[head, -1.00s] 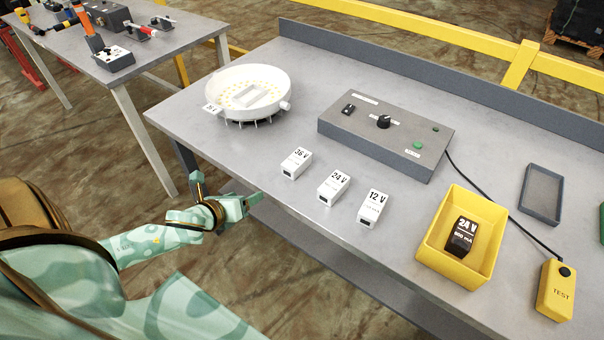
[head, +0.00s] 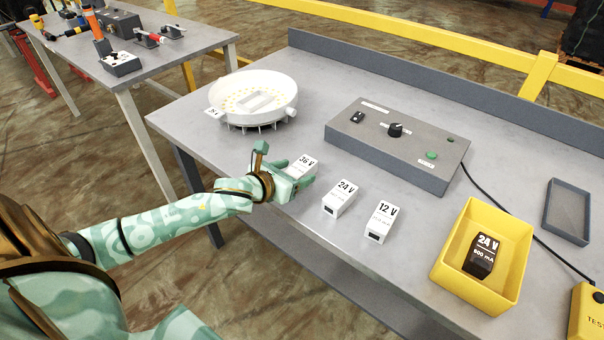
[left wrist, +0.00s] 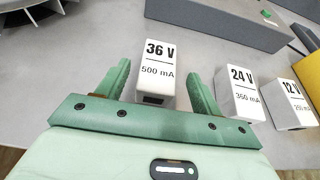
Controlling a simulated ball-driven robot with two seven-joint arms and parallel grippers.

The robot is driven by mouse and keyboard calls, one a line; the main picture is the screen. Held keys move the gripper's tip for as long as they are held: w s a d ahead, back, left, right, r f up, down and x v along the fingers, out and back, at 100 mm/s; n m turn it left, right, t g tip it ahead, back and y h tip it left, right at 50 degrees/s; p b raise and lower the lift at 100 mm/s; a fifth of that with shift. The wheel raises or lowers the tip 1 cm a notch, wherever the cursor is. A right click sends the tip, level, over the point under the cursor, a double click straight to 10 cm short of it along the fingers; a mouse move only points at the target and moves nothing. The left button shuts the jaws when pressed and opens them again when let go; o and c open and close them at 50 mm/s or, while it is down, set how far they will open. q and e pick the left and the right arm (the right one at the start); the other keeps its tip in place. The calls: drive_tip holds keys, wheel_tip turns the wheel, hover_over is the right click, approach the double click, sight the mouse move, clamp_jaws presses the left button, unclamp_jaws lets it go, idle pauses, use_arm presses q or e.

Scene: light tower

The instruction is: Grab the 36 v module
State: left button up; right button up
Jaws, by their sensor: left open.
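The white 36 V module (head: 303,164) stands on the grey workbench, at the left end of a row of three. My left gripper (head: 283,172) is at it, open, and partly covers its lower part in the head view. In the left wrist view the 36 V module (left wrist: 157,72), marked 500 mA, lies between the two green fingers (left wrist: 160,85), with a gap visible on each side. The white 24 V module (head: 341,198) and the 12 V module (head: 382,222) stand to its right. The 24 V module (left wrist: 240,92) is close to the right finger in the wrist view. My right gripper is out of view.
A round white lamp housing (head: 228,96) stands behind left. A grey control box (head: 385,165) stands behind the modules. A yellow tray (head: 448,270) with a black 24 V block (head: 482,255) is at the right, near a yellow test box (head: 588,318).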

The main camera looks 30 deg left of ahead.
sight(295, 171)
use_arm(q)
drive_tip(key=b+x, duration=0.1)
drive_tip(key=x, duration=0.3)
drive_tip(key=shift+s+a+f, duration=0.1)
drive_tip(key=shift+f, duration=0.05)
drive_tip(key=c, duration=1.2)
